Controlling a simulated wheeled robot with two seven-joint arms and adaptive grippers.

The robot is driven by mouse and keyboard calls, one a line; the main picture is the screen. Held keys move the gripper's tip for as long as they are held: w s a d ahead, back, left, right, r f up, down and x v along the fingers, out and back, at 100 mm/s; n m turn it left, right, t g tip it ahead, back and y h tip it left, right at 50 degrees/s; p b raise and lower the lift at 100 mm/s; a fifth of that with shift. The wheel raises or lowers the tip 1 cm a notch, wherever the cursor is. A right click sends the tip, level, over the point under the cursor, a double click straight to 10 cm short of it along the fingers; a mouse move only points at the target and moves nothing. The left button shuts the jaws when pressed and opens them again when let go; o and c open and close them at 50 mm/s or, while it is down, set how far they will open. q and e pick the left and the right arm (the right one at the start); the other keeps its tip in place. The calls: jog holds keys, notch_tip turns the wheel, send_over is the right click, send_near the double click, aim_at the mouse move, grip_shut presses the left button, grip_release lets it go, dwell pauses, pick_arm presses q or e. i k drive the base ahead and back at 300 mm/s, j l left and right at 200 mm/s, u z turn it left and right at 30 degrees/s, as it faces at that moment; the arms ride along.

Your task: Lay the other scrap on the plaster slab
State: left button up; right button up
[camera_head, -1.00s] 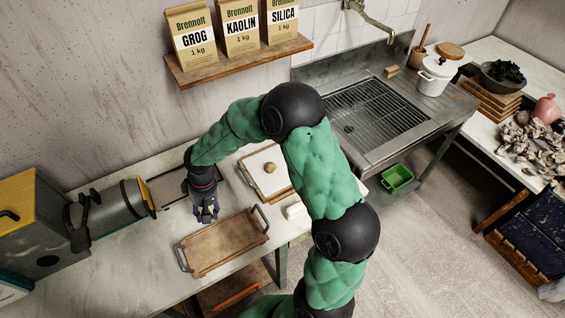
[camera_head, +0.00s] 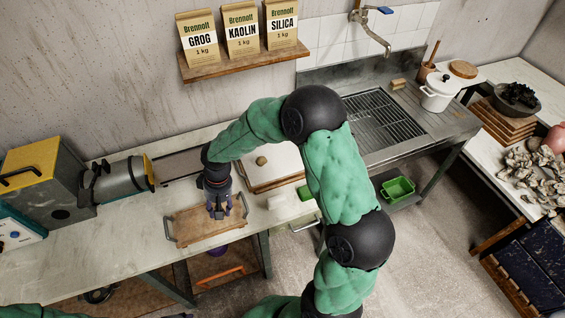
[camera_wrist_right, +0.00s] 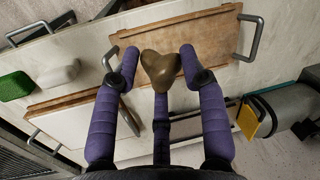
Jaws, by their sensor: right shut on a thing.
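My right gripper (camera_head: 219,212) hangs over the right part of the wooden tray (camera_head: 190,228). In the right wrist view the gripper (camera_wrist_right: 158,76) is shut on a brown, lumpy clay scrap (camera_wrist_right: 160,66), held between its purple fingers. The scrap is hidden by the gripper in the head view. The white plaster slab (camera_head: 282,170) lies behind and to the right of the tray. A small tan scrap (camera_head: 261,161) sits on it. My left gripper is out of view.
A white block (camera_head: 277,200) lies right of the tray, with a green block (camera_head: 306,192) beyond it. A metal roller machine (camera_head: 122,178) stands left. The counter front left of the tray is clear. A sink (camera_head: 380,120) is at the right.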

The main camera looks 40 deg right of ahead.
aim_at(284, 157)
jog(key=k+l, duration=0.1)
jog(key=l, duration=0.3)
jog(key=k+l+u, duration=0.15)
jog(key=l, duration=0.25)
jog(key=k+l, duration=0.1)
jog(key=l, duration=0.3)
jog(key=i+l+u, duration=0.1)
jog(key=i+l, duration=0.15)
jog(key=i+l+u, duration=0.1)
jog(key=i+l, duration=0.15)
jog(key=l, duration=0.25)
